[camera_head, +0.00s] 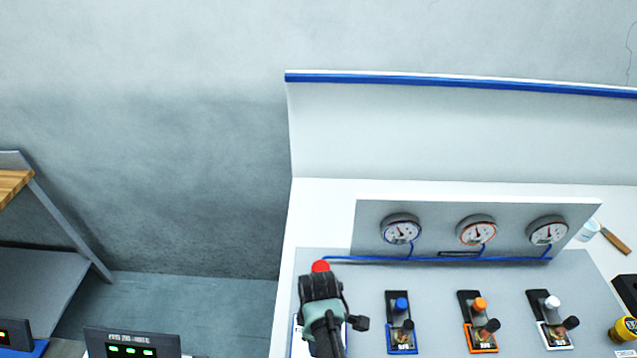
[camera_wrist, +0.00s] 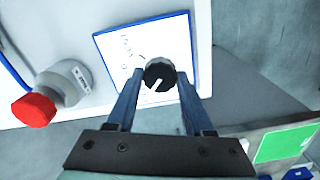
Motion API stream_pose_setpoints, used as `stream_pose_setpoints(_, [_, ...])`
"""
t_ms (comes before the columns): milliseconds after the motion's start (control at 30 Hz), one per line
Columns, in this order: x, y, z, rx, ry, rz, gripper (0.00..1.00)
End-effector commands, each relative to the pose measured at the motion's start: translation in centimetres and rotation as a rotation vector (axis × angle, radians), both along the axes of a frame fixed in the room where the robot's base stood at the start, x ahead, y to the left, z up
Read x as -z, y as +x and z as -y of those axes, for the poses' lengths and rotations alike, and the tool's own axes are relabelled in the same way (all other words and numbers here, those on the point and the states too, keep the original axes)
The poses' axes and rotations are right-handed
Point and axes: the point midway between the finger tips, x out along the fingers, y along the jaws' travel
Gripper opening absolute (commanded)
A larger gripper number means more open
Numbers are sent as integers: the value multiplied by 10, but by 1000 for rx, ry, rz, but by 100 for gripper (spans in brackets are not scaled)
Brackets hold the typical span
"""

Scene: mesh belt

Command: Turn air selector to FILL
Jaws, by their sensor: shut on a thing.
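The air selector is a round black knob (camera_wrist: 160,70) with a white pointer mark, on a white plate (camera_wrist: 120,45) with a blue border. In the wrist view the pointer slants toward the lower left; the small lettering on the plate is too unclear to read. My gripper (camera_wrist: 159,80) has its two blue fingers on either side of the knob, shut on it. In the head view my gripper and wrist (camera_head: 322,300) are over the left end of the panel and hide the knob; only a strip of its plate (camera_head: 297,335) shows.
A red button (camera_wrist: 35,109) on a grey base stands close to the plate; its red top also shows in the head view (camera_head: 320,266).

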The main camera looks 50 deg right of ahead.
Motion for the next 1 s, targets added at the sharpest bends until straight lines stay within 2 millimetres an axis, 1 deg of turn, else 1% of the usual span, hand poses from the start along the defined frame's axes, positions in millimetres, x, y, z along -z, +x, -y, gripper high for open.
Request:
stream_pose_setpoints(33, [-2, 3, 1, -5, -3, 7, 0])
stream_pose_setpoints(267, [-2, 3, 1, -5, -4, 6, 0])
stream_pose_setpoints(300, [-2, 3, 1, -5, -4, 6, 55])
stream_pose_setpoints(433, [-2, 2, 0, -4, -3, 5, 79])
stream_pose_setpoints(467, [-1, 2, 0, -4, -2, 4, 82])
stream_pose_setpoints(767, [-1, 1, 0, -2, -1, 2, 82])
stream_pose_setpoints(867, [-6, 1, 1, -2, -3, 3, 82])
stream_pose_setpoints(1000, [-23, 1, 0, -2, -4, 4, 82])
